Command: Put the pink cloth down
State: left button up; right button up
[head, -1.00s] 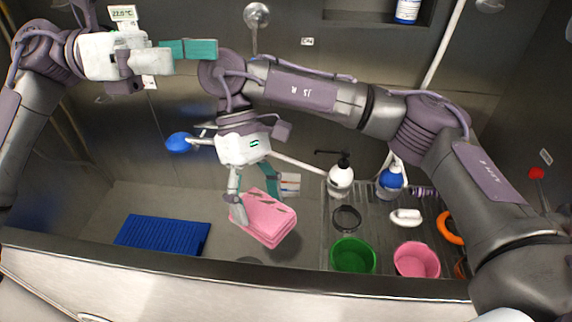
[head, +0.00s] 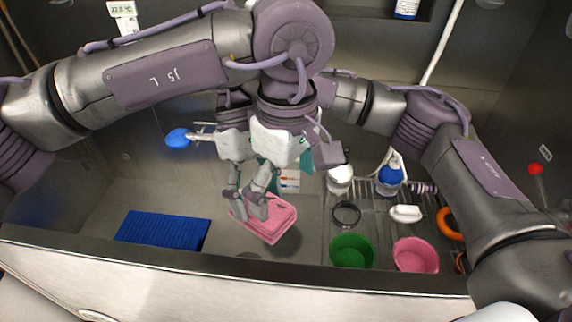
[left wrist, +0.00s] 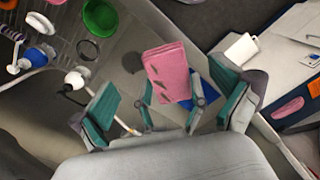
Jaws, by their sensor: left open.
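The pink cloth (head: 272,224) is a folded, layered pad over the tub floor, left of the rack. My right gripper (head: 246,194) is shut on it, with a finger at either side, as the left wrist view shows. My left gripper (head: 274,188) has its fingers spread and hangs just above the cloth, partly covering the right gripper in the head view. In the left wrist view the cloth (left wrist: 168,70) lies beyond and between the left gripper's open teal fingers (left wrist: 170,105), apart from them.
A blue ribbed mat (head: 163,232) lies at the tub's left. The wire rack (head: 385,232) at right holds a green bowl (head: 351,251), a pink bowl (head: 416,255), a black ring (head: 346,214), a white soap-like piece (head: 405,213) and pump bottles. Tub floor between mat and cloth is clear.

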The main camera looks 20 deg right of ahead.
aim_at(285, 217)
pick_arm(q)
notch_tip(285, 217, down, 8)
jog(key=shift+r, duration=0.1)
dwell(0.4)
jog(key=c, duration=1)
jog(key=shift+c, duration=1.1)
pick_arm(e)
jog(key=o, duration=1.5)
